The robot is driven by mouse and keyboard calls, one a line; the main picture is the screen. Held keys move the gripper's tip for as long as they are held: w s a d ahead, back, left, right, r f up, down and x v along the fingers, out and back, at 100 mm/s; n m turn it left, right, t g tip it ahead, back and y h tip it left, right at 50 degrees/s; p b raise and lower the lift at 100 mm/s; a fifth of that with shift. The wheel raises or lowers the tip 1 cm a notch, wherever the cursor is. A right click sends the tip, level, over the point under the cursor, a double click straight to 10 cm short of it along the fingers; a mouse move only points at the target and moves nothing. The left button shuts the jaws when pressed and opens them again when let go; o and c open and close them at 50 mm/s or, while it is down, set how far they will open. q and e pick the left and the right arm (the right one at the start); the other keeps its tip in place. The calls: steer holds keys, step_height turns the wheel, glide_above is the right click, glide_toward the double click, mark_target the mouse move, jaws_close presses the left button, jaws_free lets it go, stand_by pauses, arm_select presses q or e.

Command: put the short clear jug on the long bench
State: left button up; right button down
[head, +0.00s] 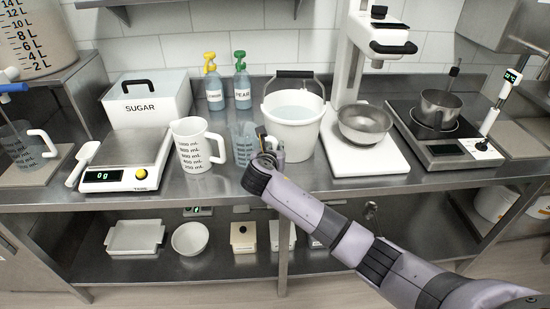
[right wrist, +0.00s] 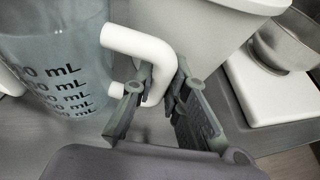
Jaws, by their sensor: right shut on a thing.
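The short clear jug (head: 243,147) has a bluish see-through body with dark mL marks and stands upright at the middle of the long steel bench (head: 330,181), between the white jug and the white bucket. In the right wrist view the jug (right wrist: 60,60) fills the left side, and its white handle (right wrist: 146,50) runs between the fingers. My right gripper (head: 268,155) is shut on that handle and hides part of the jug in the head view. I cannot tell whether the jug's base touches the bench. My left gripper is not in view.
A white measuring jug (head: 190,150) stands close left and a white bucket (head: 294,122) close right. Soap bottles (head: 242,88) stand behind. A scale (head: 125,160), a depositor stand with a bowl (head: 362,125) and a hot plate (head: 445,148) take other places. Another clear jug (head: 22,152) is far left.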

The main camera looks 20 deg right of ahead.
steer(key=shift+f, duration=1.7)
steer(key=shift+f, duration=0.1)
steer(key=c, duration=1.6)
jaws_free()
steer(key=v, duration=1.2)
